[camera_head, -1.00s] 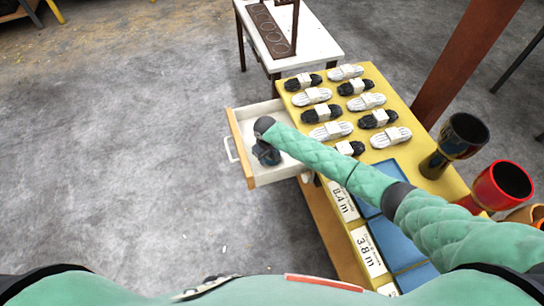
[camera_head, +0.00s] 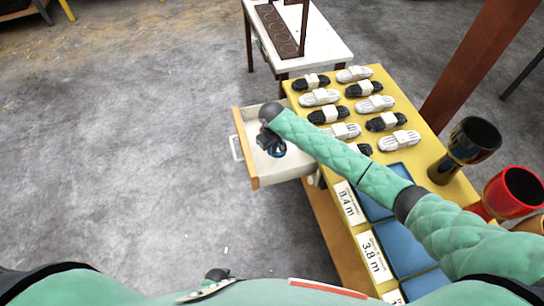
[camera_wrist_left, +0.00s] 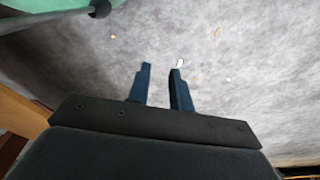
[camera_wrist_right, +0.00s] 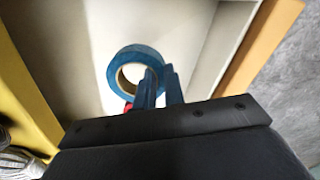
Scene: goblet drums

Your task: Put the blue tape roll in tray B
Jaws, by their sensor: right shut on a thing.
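The blue tape roll (camera_wrist_right: 115,74) is in the right wrist view, against the pale inside of the open drawer (camera_head: 292,166). My right gripper (camera_wrist_right: 160,74) is shut on the ring's wall, with one finger at the hole and the other outside. In the head view the right gripper (camera_head: 275,149) is over the drawer, and the roll is mostly hidden by it. My left gripper (camera_wrist_left: 160,68) is open and empty above the grey floor. Blue trays (camera_head: 402,246) stand on the yellow table's near part. I cannot read a letter B on any of them.
White labels (camera_head: 374,257) front the blue trays. Black and white bundles (camera_head: 399,141) cover the table's far part. Goblet drums (camera_head: 465,150) stand along the right edge. A white side table (camera_head: 325,45) is behind. A small red thing (camera_wrist_right: 128,107) is near the roll.

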